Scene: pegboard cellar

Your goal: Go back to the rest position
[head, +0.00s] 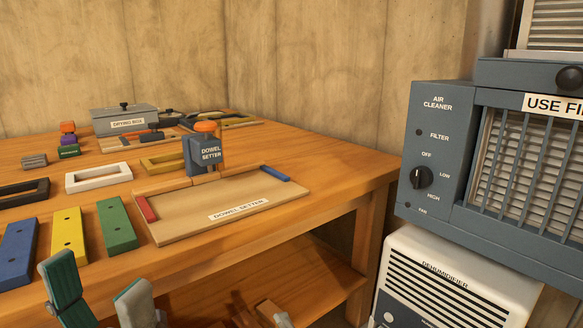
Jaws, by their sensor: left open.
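My left gripper (98,288) is at the bottom left of the head view, in front of the workbench's front edge. Its two fingers are spread apart, with nothing seen between them. The workbench (335,166) is wooden, and the coloured blocks on its front part lie just beyond the fingers.
A dowel setter board (190,228) with a blue-grey setter (200,155) stands on the bench. Blue (18,252), yellow (68,235) and green (117,226) blocks lie left of it. A dehumidifier (450,285) and an air cleaner (432,150) stand at the right. A lower shelf (335,280) shows below.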

